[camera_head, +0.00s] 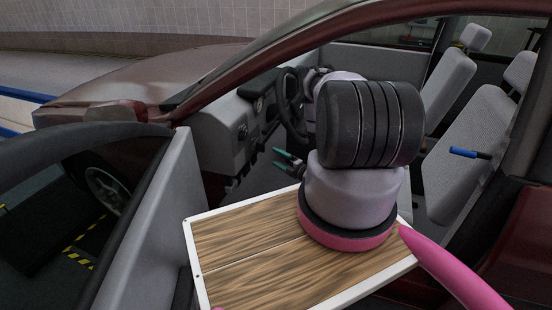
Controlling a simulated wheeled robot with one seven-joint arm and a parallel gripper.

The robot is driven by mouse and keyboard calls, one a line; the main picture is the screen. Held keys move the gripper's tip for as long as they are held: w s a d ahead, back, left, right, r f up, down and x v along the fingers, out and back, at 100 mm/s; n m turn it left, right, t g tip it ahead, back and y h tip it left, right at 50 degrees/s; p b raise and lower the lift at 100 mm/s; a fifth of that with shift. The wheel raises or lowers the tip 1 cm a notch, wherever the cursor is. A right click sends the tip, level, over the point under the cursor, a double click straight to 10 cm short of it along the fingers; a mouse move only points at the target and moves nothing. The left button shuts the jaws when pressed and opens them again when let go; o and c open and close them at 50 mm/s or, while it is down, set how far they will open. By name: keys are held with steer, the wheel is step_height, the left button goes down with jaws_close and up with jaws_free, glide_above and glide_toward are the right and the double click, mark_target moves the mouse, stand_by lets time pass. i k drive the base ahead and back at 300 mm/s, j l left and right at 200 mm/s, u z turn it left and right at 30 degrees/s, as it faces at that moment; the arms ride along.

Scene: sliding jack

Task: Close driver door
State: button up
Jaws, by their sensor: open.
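The driver door (150,225) stands open at the lower left, swung out from the dark red car body. Its grey inner panel and dark window frame show; its lower part is cut off by the picture edge. My gripper (277,159) shows small near the middle, left of my thick arm links, with two green-tipped fingers apart and nothing seen between them. It points left, in front of the steering wheel and dashboard side. The door's inner panel lies left of it, with a gap in the picture. My arm hides part of the door opening and the front seats.
The steering wheel (292,103), dashboard (225,135) and grey seats (468,145) are inside the car. A blue-and-black object (470,153) appears against a seat. The car's door frame arches overhead and down the right. Yellow-black floor markings (82,243) show beyond the door.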

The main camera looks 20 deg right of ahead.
mark_target(144, 264)
steer(key=k+l, duration=0.3)
steer(key=k, duration=0.15)
steer(key=k+l, duration=0.25)
steer(key=k, duration=0.25)
